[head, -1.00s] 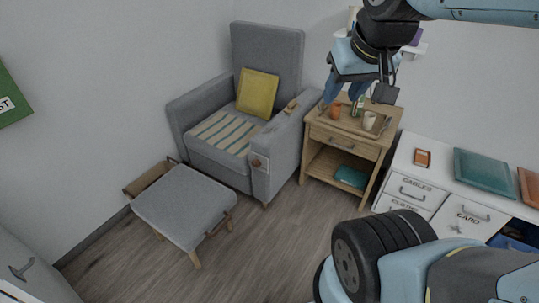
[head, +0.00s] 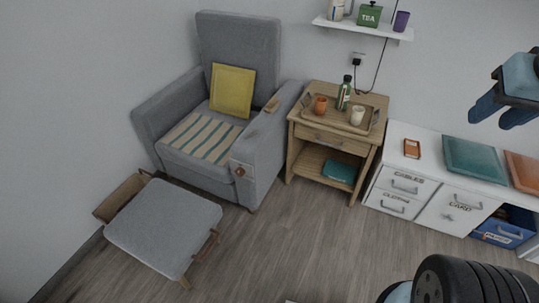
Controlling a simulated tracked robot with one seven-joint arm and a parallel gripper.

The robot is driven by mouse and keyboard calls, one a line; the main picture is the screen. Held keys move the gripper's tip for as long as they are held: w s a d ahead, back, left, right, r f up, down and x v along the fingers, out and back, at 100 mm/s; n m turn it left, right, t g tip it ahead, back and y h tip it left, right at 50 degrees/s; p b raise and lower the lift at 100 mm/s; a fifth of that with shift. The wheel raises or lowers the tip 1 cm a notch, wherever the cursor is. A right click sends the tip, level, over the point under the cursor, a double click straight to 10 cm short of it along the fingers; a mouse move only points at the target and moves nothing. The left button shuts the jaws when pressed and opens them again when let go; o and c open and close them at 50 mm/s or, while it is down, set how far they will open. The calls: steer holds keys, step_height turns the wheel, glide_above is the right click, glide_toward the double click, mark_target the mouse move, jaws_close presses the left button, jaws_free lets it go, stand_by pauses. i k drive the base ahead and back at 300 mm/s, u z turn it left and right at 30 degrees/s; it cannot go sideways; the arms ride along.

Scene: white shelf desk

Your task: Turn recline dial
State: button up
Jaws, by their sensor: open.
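A grey recliner armchair (head: 242,45) stands at the left against the wall. A small round brown recline dial (head: 240,171) sits on a pale panel low on the front of its right armrest. My gripper (head: 498,119) hangs at the upper right, with its blue fingers apart and nothing between them. It is above the white desk and well to the right of the chair and the dial. The dial is small in view, so its setting cannot be read.
A grey footrest (head: 165,228) stands before the chair. A wooden side table (head: 305,132) with a tray of cups and a bottle is right of it. The white desk (head: 425,173) runs along the right. The floor (head: 290,240) between is clear.

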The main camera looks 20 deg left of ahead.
mark_target(240, 172)
steer(key=z, duration=0.45)
steer(key=k, duration=1.2)
steer(key=u, duration=1.25)
steer(key=i, duration=1)
steer(key=u, duration=0.1)
